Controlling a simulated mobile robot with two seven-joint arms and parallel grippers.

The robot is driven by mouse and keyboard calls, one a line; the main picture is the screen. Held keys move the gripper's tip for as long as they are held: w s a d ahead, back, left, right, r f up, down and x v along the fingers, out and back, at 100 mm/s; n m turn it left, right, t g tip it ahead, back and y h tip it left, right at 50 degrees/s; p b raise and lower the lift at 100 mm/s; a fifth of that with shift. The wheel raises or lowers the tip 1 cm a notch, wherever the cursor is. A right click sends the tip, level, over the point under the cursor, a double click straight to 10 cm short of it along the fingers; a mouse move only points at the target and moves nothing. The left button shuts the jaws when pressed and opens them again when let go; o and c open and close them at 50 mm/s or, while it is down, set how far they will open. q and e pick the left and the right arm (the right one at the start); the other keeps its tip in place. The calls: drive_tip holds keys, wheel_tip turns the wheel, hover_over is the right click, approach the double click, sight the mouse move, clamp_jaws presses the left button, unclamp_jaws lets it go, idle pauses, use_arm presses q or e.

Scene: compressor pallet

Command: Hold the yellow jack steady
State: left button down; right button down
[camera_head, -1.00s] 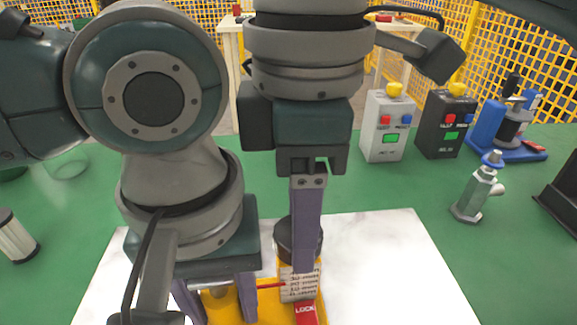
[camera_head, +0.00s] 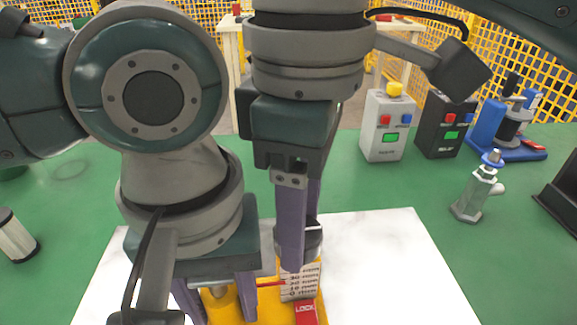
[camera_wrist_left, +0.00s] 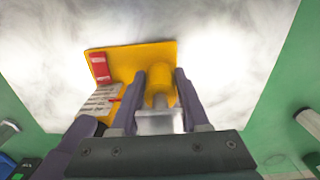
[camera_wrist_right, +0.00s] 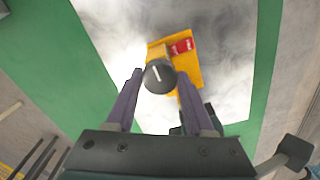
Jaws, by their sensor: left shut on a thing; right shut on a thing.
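The yellow jack (camera_head: 268,300) stands on a white marble-like slab, with a red LOCK lever (camera_head: 306,312) and a white millimetre scale (camera_head: 300,285). It also shows in the left wrist view (camera_wrist_left: 135,62) and right wrist view (camera_wrist_right: 192,72). My left gripper (camera_head: 219,308) is shut on the jack's yellow post (camera_wrist_left: 160,88), low at its left side. My right gripper (camera_head: 302,245) points down and is shut on the jack's dark round knob (camera_wrist_right: 159,76), which bears a white line. In the head view its finger hides part of the knob.
On the green table stand a grey button box (camera_head: 386,142), a black button box (camera_head: 440,138), a blue device (camera_head: 510,138) and a metal fitting with a blue top (camera_head: 478,190). A cylindrical filter (camera_head: 15,238) lies at the left. The white slab (camera_head: 390,265) is clear right of the jack.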

drive_tip(key=shift+c, duration=1.3)
unclamp_jaws()
wheel_tip(320, 180, up, 12)
use_arm(q)
drive_tip(key=shift+c, duration=1.6)
unclamp_jaws()
